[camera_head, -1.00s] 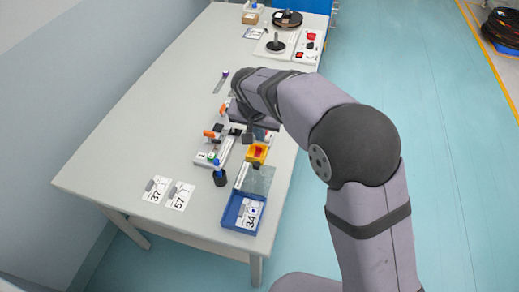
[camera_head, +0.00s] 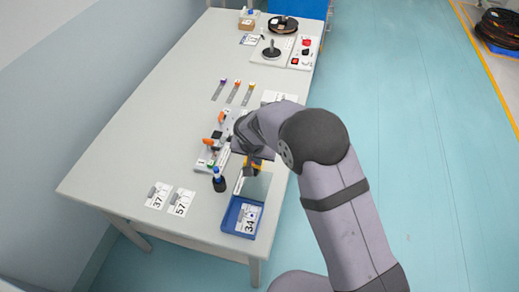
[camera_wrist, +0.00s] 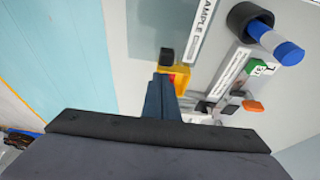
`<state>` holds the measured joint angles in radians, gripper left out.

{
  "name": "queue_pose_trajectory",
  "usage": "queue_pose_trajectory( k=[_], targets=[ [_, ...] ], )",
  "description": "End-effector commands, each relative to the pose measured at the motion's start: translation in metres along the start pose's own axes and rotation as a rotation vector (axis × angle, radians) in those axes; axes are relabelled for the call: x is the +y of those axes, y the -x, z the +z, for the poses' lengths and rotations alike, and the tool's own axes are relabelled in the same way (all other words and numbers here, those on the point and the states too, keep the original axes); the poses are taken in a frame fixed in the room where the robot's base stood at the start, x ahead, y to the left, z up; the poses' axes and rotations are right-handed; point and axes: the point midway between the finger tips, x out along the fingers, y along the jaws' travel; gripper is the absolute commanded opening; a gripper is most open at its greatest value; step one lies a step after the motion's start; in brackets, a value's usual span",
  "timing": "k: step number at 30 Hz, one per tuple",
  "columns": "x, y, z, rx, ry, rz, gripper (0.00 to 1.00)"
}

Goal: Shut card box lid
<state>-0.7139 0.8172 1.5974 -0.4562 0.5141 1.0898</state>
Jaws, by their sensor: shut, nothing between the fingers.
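The blue open-topped card box (camera_head: 229,216) sits at the near right corner of the table, with a card marked 34 (camera_head: 247,217) in it. A grey-green panel (camera_head: 255,187) adjoins the box's far side; I cannot tell whether it is the lid. A similar panel (camera_wrist: 180,30) shows in the wrist view beside a strip reading SAMPLE. My gripper (camera_wrist: 158,95) is shut and empty, beside a small yellow bin (camera_wrist: 181,82). In the head view my arm hides the fingers and most of the bin, beyond the panel.
A black holder (camera_head: 219,185) with a blue-topped item stands left of the panel. A fixture with orange levers (camera_head: 213,143) lies left of my gripper. Cards 37 (camera_head: 158,195) and 57 (camera_head: 180,202) lie at the near left. The table's left side is clear.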

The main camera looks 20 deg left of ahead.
Motion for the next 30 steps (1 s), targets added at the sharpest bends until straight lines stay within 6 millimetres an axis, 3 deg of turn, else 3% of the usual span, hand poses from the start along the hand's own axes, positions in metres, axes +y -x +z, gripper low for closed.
queue_pose_trajectory(
  k=[20,30],
  targets=[
    [-0.001,0.004,0.014,0.001,0.001,-0.001,0.00],
    [-0.002,0.017,0.066,0.001,0.004,-0.003,0.00]
  ],
)
